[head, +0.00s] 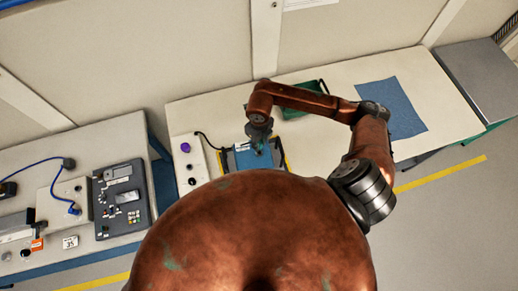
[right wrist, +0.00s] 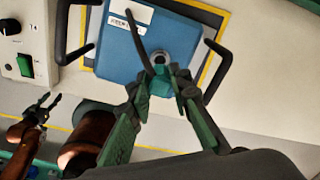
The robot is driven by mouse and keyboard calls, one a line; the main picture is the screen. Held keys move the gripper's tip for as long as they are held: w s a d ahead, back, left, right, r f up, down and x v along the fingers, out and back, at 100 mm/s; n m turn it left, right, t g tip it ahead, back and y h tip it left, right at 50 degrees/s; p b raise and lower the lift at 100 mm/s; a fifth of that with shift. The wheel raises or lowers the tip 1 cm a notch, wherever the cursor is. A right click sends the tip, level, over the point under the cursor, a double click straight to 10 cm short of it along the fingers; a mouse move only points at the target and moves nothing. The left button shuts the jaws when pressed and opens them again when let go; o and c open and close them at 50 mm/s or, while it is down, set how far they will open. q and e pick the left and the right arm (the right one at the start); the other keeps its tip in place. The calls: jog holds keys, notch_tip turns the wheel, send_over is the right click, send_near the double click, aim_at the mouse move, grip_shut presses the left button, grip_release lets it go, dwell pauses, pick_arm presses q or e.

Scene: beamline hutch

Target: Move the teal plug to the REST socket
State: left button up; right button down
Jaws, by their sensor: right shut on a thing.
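A blue box (right wrist: 118,50) with black handles stands on the bench; it also shows in the head view (head: 243,160). My right gripper (right wrist: 164,88) is shut on the teal plug (right wrist: 160,86), over the box's near edge. A grey round socket or ring (right wrist: 161,57) shows just beyond the plug; I cannot tell whether the plug is seated in it. In the head view my right gripper (head: 259,143) is above the box, hiding part of it. My left gripper (right wrist: 47,106) hangs open and empty at lower left.
A control box with a purple button (head: 186,147) and knobs stands left of the blue box. A green object (head: 303,97) lies behind, and a blue mat (head: 402,112) lies to the right. A left bench carries a dark instrument panel (head: 140,215) and a blue cable (head: 50,166).

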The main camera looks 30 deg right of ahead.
jog(key=shift+r+p, duration=0.5)
jog(key=shift+r, duration=0.45)
dwell(0.6)
